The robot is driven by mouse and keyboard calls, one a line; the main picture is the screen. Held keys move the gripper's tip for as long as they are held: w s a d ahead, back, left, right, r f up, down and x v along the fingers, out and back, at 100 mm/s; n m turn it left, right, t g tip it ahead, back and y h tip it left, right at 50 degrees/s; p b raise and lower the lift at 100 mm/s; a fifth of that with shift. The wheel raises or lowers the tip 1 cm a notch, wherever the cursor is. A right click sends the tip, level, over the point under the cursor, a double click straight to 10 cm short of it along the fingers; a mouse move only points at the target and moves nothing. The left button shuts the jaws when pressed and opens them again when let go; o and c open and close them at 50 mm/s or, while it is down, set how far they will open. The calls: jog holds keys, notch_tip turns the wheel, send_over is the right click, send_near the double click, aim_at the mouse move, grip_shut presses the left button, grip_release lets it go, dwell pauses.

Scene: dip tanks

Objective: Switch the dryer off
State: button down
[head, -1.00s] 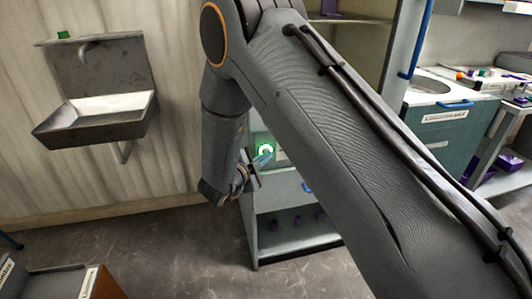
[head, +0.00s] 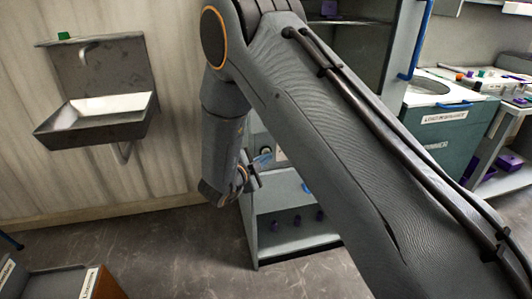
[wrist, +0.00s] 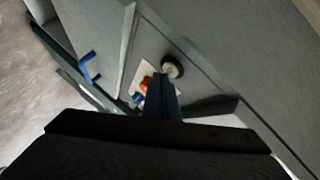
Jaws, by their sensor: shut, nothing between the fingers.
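The dryer looks to be the grey cabinet (head: 284,190) behind my forearm in the head view; the arm hides much of it. In the wrist view its front has a pale control plate with a round dark-rimmed button (wrist: 172,67), a small orange part (wrist: 147,83) and a small blue part beside it. No green light shows on the button. My gripper (wrist: 163,98) is shut and empty, its fingers close to the plate, just below the button. I cannot tell whether they touch it. In the head view my gripper (head: 260,162) is at the panel.
A blue handle (wrist: 88,68) stands out from the cabinet front in the wrist view. A steel sink (head: 98,118) hangs on the left wall. A teal-fronted unit (head: 440,135) stands at the right. A low labelled box (head: 105,285) is at bottom left. The floor between is clear.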

jog(key=shift+s, duration=0.15)
jog(key=shift+s+d+p, duration=0.3)
jog(key=shift+s+p, duration=0.15)
jog(key=shift+s, duration=0.5)
jog(key=shift+s+d+p, duration=0.25)
jog(key=shift+s+p, duration=0.2)
jog(key=shift+s, duration=0.45)
jog(key=shift+s+d+p, duration=0.3)
jog(key=shift+s+p, duration=0.15)
jog(key=shift+s, duration=0.5)
jog(key=d+r+n+g+y, duration=0.4)
jog(key=r+n+g+y, duration=0.1)
jog(key=n+y, duration=0.25)
jog(key=s+d+r+n+g, duration=0.1)
jog(key=s+d+n+g, duration=0.2)
jog(key=s, duration=0.7)
jog(key=s+d+r+n+g, duration=0.2)
jog(key=s+d+n, duration=0.1)
jog(key=s+d, duration=0.4)
jog(key=s+d+r+n+g, duration=0.2)
jog(key=s+d, duration=0.4)
jog(key=s, duration=0.6)
jog(key=shift+s+n+g+p, duration=0.3)
jog(key=shift+n+g, duration=0.5)
jog(key=shift+n, duration=0.05)
jog(key=shift+d+r, duration=0.1)
